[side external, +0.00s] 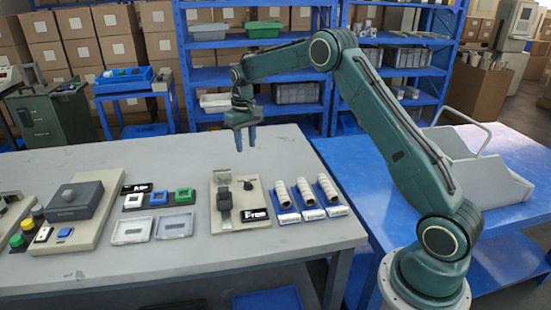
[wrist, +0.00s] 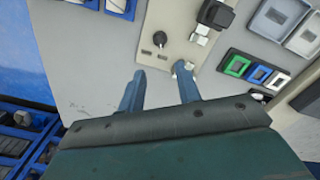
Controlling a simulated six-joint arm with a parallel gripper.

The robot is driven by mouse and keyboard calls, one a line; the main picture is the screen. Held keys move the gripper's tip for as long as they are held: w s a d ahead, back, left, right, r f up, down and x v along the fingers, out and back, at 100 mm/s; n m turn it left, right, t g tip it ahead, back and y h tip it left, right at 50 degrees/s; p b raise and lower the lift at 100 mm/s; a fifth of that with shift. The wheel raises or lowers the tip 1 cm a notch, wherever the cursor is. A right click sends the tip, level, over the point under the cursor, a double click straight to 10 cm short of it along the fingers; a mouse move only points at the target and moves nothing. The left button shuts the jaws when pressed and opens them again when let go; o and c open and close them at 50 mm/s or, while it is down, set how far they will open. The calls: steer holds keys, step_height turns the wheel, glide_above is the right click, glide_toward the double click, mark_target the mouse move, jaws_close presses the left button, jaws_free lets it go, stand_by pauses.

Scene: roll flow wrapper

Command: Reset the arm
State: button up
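My green arm reaches in from the right in the side external view, its base beside the grey table (side external: 150,265). My gripper (side external: 245,148) hangs above the back part of the table, with its two blue fingers pointing down. In the wrist view my gripper (wrist: 161,88) shows its fingers spread apart with nothing between them. Below and in front of it lies a beige board (side external: 240,222) with a dark clamp-like part, a black knob (side external: 235,195) and a black label. The gripper touches nothing.
Three white rolls on blue holders (side external: 308,196) stand right of the board. White, blue and green square frames (side external: 159,198) and two grey trays (side external: 174,226) lie to its left. A dark grey box (side external: 75,200) sits farther left. Blue shelves stand behind the table.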

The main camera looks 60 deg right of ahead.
steer(key=s+a+r+n+t, duration=0.1)
steer(key=s+a+r, duration=0.4)
steer(key=s+r, duration=0.35)
steer(key=s+a+r+t, duration=0.2)
steer(key=s+a+r, duration=0.3)
steer(key=s+r, duration=0.3)
steer(key=s+a+n+t, duration=0.1)
steer(key=s+a, duration=0.1)
steer(key=s, duration=0.8)
steer(key=s+a+f+t, duration=0.1)
steer(key=s+a, duration=0.2)
steer(key=s, duration=0.8)
steer(key=shift+s+a+n+t, duration=0.2)
steer(key=shift+a+n+t, duration=0.1)
steer(key=shift+a+n, duration=0.1)
